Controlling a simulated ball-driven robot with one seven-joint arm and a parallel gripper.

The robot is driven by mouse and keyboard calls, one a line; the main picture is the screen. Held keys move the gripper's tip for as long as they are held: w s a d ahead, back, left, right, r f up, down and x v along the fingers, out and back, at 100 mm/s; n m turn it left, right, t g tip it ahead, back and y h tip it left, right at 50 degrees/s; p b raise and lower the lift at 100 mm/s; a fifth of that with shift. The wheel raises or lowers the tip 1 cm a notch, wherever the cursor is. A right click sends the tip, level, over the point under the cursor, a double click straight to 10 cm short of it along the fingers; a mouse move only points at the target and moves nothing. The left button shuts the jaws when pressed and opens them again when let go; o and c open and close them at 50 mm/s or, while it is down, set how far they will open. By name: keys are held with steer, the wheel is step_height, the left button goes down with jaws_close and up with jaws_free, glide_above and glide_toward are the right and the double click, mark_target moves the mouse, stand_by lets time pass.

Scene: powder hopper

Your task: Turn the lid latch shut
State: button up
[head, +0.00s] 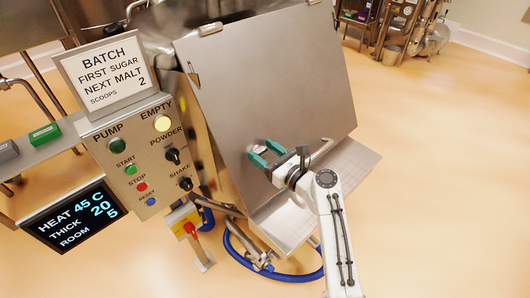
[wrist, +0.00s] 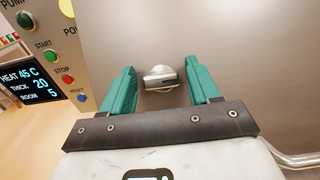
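The hopper lid (head: 270,85) is a large flat grey metal panel, tilted and closed against the hopper. The lid latch (wrist: 160,77) is a small silver knob with a flat bar across it, lying nearly level in the wrist view. My gripper (wrist: 161,66) has teal fingers, one on each side of the latch, with a gap to both. It is open and holds nothing. In the head view my gripper (head: 263,153) is at the lower part of the lid, and the fingers largely hide the latch there.
A control panel (head: 143,155) with buttons and knobs stands left of the lid, with a batch sign (head: 104,75) above and a dark display (head: 73,216) below. A metal ledge (head: 345,165) juts out under the lid. A blue hose (head: 290,277) lies on the floor.

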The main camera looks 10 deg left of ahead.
steer(key=c, duration=0.9)
steer(key=shift+n+b, duration=0.4)
steer(key=shift+n, duration=0.1)
steer(key=n+g+y+b, duration=0.1)
steer(key=n+g+b, duration=0.1)
steer(key=n, duration=0.1)
steer(key=shift+f+n+b, duration=0.1)
steer(key=shift+n+b, duration=0.2)
steer(key=shift+b, duration=0.05)
steer(key=n+g+b, duration=0.1)
steer(key=n, duration=0.2)
steer(key=n+g+b, duration=0.2)
steer(key=n, duration=0.2)
steer(key=shift+w+g+y, duration=0.1)
steer(key=shift+g+y, duration=0.2)
steer(key=n+g, duration=0.1)
steer(key=n, duration=0.1)
steer(key=n+g+h+b, duration=0.1)
steer(key=n, duration=0.1)
steer(key=n+b, duration=0.1)
steer(key=n, duration=0.1)
steer(key=shift+a+r+n+g+h, duration=0.1)
steer(key=shift+r+n+g+h, duration=0.2)
steer(key=shift+n+g, duration=0.1)
steer(key=shift+f+n+g+h, duration=0.1)
steer(key=shift+n+g+h, duration=0.35)
steer(key=shift+n, duration=0.85)
steer(key=shift+s+f+n, duration=0.1)
steer(key=shift+s+n, duration=0.1)
steer(key=shift+n, duration=0.1)
